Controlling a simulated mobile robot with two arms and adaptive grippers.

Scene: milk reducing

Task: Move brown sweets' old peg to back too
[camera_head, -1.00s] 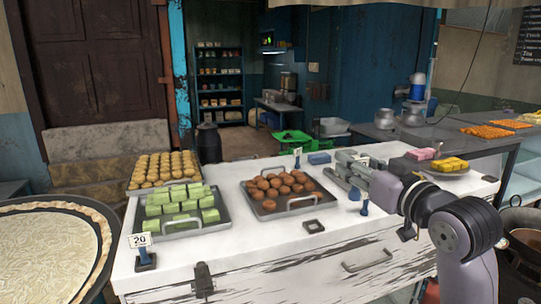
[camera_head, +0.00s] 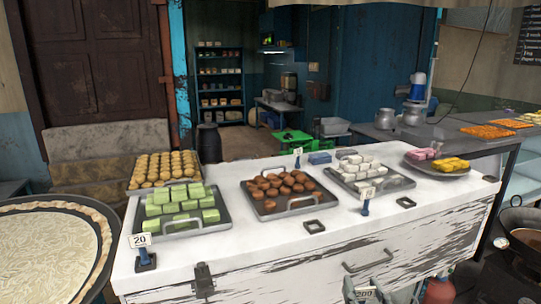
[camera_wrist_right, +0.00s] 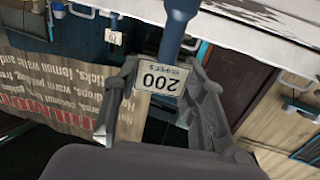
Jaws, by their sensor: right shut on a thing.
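My right gripper (camera_head: 363,288) is at the bottom of the head view, in front of the counter's front face, below the drawer handle. It is shut on a blue peg (camera_wrist_right: 178,32) with a price tag reading 200 (camera_wrist_right: 161,79). The tray of brown sweets (camera_head: 262,214) is mid-counter. A blue peg with a tag (camera_head: 297,157) stands at its back edge. An empty black square base (camera_head: 305,229) lies in front of it. Another tagged blue peg (camera_head: 366,207) stands in front of the white sweets' tray (camera_head: 400,184). My left gripper is not in view.
A tray of green sweets (camera_head: 225,217) has a peg tagged 20 (camera_head: 145,261) in a base at the front left. A plate of pink and yellow sweets (camera_head: 465,172) stands at the right. The front strip of the counter is mostly bare.

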